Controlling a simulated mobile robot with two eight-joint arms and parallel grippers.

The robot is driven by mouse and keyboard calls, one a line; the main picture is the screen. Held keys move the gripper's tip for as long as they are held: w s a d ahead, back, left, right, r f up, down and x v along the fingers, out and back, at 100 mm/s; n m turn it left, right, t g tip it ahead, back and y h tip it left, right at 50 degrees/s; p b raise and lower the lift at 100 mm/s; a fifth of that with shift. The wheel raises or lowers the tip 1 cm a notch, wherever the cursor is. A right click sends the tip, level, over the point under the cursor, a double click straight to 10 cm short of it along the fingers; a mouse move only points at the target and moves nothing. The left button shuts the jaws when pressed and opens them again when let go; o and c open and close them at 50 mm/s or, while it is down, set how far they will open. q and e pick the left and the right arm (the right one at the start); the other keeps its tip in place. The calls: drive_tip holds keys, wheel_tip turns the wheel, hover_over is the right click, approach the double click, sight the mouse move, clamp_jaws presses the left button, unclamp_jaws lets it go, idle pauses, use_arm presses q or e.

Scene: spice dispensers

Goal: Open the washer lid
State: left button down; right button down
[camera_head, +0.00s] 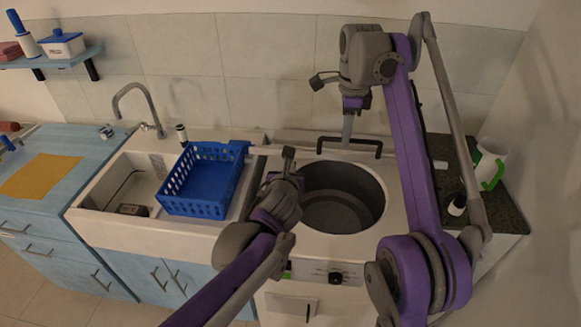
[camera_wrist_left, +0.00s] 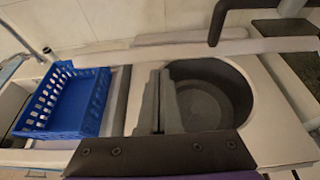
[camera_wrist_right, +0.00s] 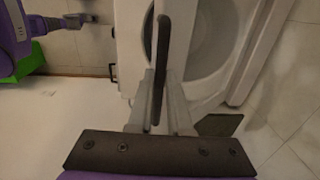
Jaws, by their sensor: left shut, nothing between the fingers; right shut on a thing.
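The white washer (camera_head: 300,244) stands right of the sink, its round dark drum (camera_head: 342,195) uncovered. The lid (camera_head: 392,158) is raised behind the drum and seen nearly edge-on in the head view; its round window shows in the right wrist view (camera_wrist_right: 195,50). The lid's black handle (camera_head: 368,143) also shows in the right wrist view (camera_wrist_right: 163,45). My right gripper (camera_head: 347,141) points down and is shut on the handle. My left gripper (camera_head: 288,158) is shut and empty, over the washer's left side near the drum; its fingers show in the left wrist view (camera_wrist_left: 160,105).
A blue basket (camera_head: 207,180) sits over the right part of the sink (camera_head: 92,200), close left of my left gripper. A faucet (camera_head: 145,100) rises behind the sink. A dark counter (camera_head: 453,160) with a white and green mug (camera_head: 490,165) lies right. The tiled wall is behind.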

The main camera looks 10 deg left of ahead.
drive_tip(key=shift+w+f, duration=0.2)
drive_tip(key=shift+w, duration=0.05)
drive_tip(key=shift+s, duration=0.1)
use_arm(q)
drive_tip(key=shift+w+r, duration=0.4)
drive_tip(key=shift+r, duration=0.25)
drive_tip(key=shift+w+r, duration=0.4)
drive_tip(key=shift+r, duration=0.2)
use_arm(e)
drive_tip(key=shift+s+r, duration=0.1)
drive_tip(key=shift+s, duration=0.05)
drive_tip(key=c, duration=0.8)
unclamp_jaws()
drive_tip(key=shift+s, duration=0.1)
drive_tip(key=shift+c, duration=0.2)
drive_tip(key=shift+r, duration=0.1)
use_arm(q)
drive_tip(key=shift+f, duration=0.1)
